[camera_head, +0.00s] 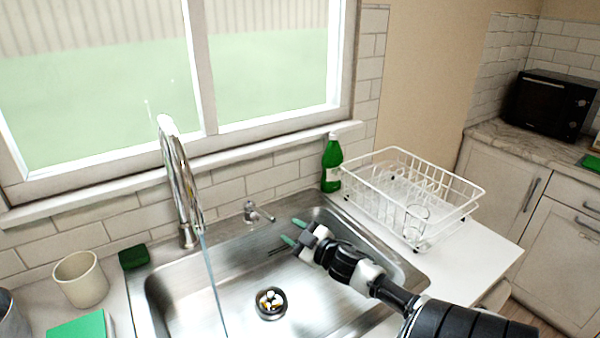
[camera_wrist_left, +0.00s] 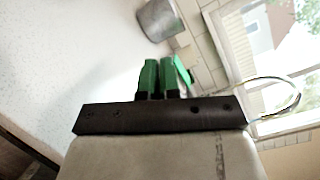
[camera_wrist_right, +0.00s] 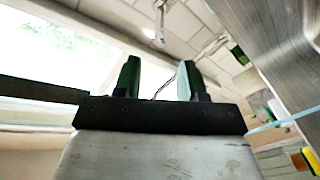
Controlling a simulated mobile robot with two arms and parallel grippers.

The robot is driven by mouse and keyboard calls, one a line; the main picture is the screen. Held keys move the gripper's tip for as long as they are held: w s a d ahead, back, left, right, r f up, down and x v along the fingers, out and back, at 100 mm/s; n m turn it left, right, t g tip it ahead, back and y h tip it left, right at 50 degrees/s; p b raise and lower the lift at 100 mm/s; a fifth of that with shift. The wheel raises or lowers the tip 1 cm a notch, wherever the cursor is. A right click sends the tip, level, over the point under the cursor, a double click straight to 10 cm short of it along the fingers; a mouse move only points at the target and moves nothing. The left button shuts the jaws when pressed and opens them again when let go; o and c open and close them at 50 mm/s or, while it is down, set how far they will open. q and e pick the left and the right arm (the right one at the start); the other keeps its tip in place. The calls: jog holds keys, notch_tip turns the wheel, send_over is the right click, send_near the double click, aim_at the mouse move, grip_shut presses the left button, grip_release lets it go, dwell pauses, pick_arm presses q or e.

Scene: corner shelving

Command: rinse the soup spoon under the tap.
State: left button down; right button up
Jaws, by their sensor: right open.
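A chrome tap (camera_head: 180,185) stands behind the steel sink (camera_head: 185,295), and a thin stream of water (camera_head: 212,280) runs from it into the basin. My right gripper (camera_head: 288,241) is over the right half of the sink, to the right of the stream. Its fingers (camera_wrist_right: 157,82) stand apart in the right wrist view. A thin dark line shows between or beyond them; I cannot tell whether it is the soup spoon. No spoon can be made out clearly. My left gripper (camera_wrist_left: 161,78) shows only in its wrist view, its green fingers close together with nothing visible between them.
A green bottle (camera_head: 332,165) stands behind the sink's right corner. A white dish rack (camera_head: 375,190) holding a glass (camera_head: 416,219) is on the right counter. A cream cup (camera_head: 80,279) and green sponge (camera_head: 133,257) are at left. Bits lie at the drain (camera_head: 271,303).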

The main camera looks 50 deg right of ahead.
jog(key=shift+s, duration=1.1)
